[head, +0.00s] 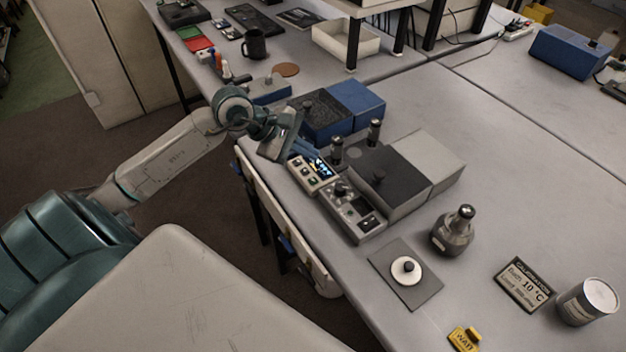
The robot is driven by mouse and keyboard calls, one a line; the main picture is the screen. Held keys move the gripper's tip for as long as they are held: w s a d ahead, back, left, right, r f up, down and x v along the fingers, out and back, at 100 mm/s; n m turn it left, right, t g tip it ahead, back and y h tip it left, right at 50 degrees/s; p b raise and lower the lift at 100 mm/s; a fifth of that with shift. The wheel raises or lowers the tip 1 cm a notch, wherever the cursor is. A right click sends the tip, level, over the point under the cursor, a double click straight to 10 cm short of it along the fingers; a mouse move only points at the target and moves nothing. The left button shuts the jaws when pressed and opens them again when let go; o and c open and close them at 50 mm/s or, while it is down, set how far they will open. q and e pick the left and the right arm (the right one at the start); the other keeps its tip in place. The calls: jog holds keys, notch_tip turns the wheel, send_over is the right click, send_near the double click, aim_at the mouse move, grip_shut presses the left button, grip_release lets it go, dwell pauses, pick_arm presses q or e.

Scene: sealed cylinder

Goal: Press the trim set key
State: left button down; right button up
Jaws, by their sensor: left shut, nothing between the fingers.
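A small control panel (311,181) with a lit display (320,166) and several small keys stands near the left edge of the table. The key labels are too small to read, so I cannot tell which one is the trim set key. My left gripper (310,153) is shut and empty. It reaches in from the left and its tips are just behind the display end of the panel. I cannot tell whether they touch it. My right gripper is not in view.
A grey box with a knob (354,214) adjoins the panel. A dark-topped instrument (384,180) with black-capped posts stands behind it.

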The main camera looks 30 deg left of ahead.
aim_at(313, 181)
pick_arm(q)
notch_tip(313, 181, down, 5)
jog(key=b, duration=0.2)
jog(key=shift+f+b, duration=0.2)
jog(key=shift+b, duration=0.2)
jog(key=shift+f+b, duration=0.35)
jog(key=shift+b, duration=0.1)
jog(key=shift+r, duration=0.1)
dwell(1.2)
jog(key=shift+f+b, duration=0.45)
jog(key=shift+b, duration=0.4)
